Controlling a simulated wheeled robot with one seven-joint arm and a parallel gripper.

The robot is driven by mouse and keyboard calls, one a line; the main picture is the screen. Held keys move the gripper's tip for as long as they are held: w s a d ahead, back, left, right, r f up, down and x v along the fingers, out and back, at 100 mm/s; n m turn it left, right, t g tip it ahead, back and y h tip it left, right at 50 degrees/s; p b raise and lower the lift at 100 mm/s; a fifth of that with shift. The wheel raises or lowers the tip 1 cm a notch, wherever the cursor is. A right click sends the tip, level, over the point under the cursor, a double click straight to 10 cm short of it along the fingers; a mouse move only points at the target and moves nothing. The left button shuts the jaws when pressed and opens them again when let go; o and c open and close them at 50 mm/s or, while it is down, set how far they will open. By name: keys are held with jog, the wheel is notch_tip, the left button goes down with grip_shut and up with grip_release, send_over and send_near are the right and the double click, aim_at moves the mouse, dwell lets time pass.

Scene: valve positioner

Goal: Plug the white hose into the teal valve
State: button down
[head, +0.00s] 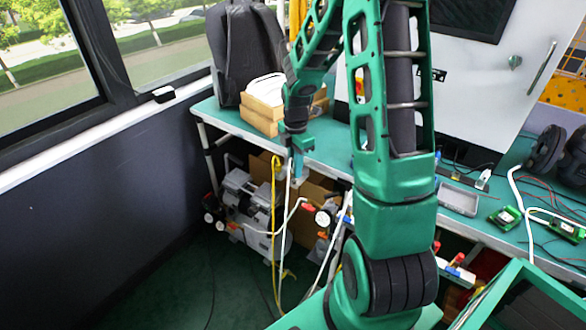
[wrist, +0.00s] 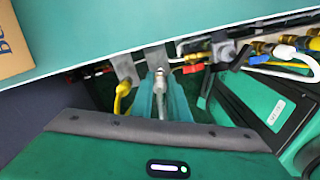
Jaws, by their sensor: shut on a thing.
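My gripper (head: 297,172) hangs just off the front edge of the bench and points down. In the wrist view its teal fingers (wrist: 163,98) are shut on a pale hose end, which I take as the white hose (wrist: 161,82). In the head view the white hose (head: 285,232) hangs down below my gripper, beside a yellow hose (head: 273,215). A row of small valves lies under the bench edge, to the right of my gripper. A teal lever (wrist: 204,88) shows there in the wrist view, right of my fingers; I cannot tell surely that it is the teal valve.
A red-handled valve (wrist: 193,68) and a blue-handled valve (wrist: 240,57) sit near the fingers. The bench (head: 330,150) edge is close above. Grey machines (head: 245,205) stand underneath. A yellow hose end (wrist: 122,97) is left of the fingers.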

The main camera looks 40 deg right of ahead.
jog(key=shift+r, duration=0.1)
jog(key=shift+r, duration=1.95)
